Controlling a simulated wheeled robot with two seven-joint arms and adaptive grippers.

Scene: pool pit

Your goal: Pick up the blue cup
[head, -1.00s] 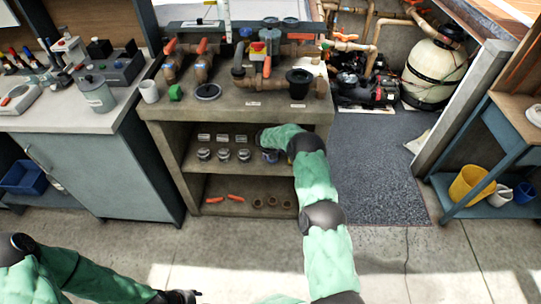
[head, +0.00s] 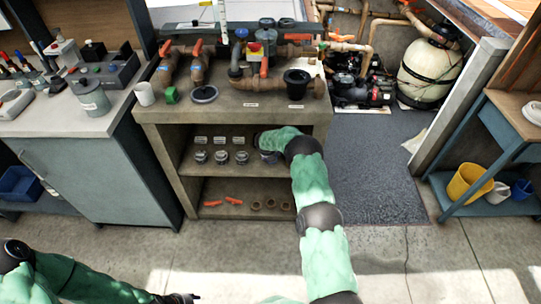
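My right arm reaches into the upper shelf of the brown workbench (head: 165,150). A blue cup-like container (head: 522,190) stands on the lower shelf of the blue table at the right, well apart from both grippers. My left gripper (head: 180,298) is dark, low at the bottom edge, away from the bench; its finger opening is unclear.
Several round metal fittings (head: 221,157) stand in the upper shelf left of my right wrist. Orange-handled parts (head: 233,201) and brown rings lie on the shelf below. A yellow bucket (head: 468,182) and white container (head: 497,192) stand beside the blue container. The floor (head: 250,245) before the bench is clear.

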